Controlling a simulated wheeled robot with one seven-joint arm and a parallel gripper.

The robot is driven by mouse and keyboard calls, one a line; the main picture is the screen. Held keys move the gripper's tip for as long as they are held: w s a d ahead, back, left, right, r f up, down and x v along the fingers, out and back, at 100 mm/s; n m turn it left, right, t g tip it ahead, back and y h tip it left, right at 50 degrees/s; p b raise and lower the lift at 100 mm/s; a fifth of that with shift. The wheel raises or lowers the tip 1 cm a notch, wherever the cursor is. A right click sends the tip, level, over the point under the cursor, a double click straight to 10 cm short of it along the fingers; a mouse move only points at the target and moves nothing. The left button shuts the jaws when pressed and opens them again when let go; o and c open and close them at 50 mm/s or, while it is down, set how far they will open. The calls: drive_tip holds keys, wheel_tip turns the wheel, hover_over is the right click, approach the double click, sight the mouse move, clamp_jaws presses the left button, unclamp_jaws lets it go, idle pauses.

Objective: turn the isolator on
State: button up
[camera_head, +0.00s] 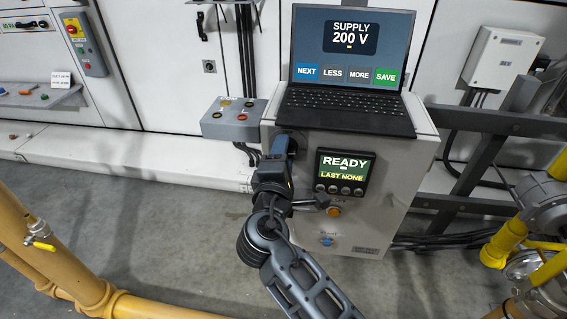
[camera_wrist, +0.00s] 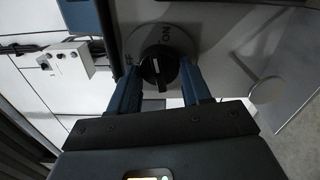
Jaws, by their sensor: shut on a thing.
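The isolator's black rotary knob (camera_wrist: 158,68) sits on a round grey plate (camera_wrist: 178,38) in the wrist view. The plate carries ON at its upper right and a partly covered OFF at its left. A pale mark shows on the knob, but I cannot tell clearly which label it points to. My gripper (camera_wrist: 160,78) has one blue finger on each side of the knob and is shut on it. In the head view my gripper (camera_head: 281,150) is at the upper left of the grey cabinet's front (camera_head: 375,215) and hides the isolator.
A laptop (camera_head: 345,70) on the cabinet reads SUPPLY 200 V. A display (camera_head: 345,168) right of my gripper reads READY, LAST NONE. An orange button (camera_head: 334,211) and a blue one (camera_head: 327,241) sit below. A grey button box (camera_head: 234,119) is left; yellow pipes (camera_head: 60,265) flank the floor.

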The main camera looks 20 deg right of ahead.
drive_tip(key=shift+m+b, duration=0.7)
drive_tip(key=shift+m, duration=0.3)
drive_tip(key=o, duration=1)
drive_tip(key=shift+o, duration=0.2)
drive_tip(key=v, duration=0.7)
drive_tip(key=shift+s+a+p, duration=0.2)
drive_tip(key=shift+s+p, duration=0.1)
drive_tip(key=shift+s, duration=0.05)
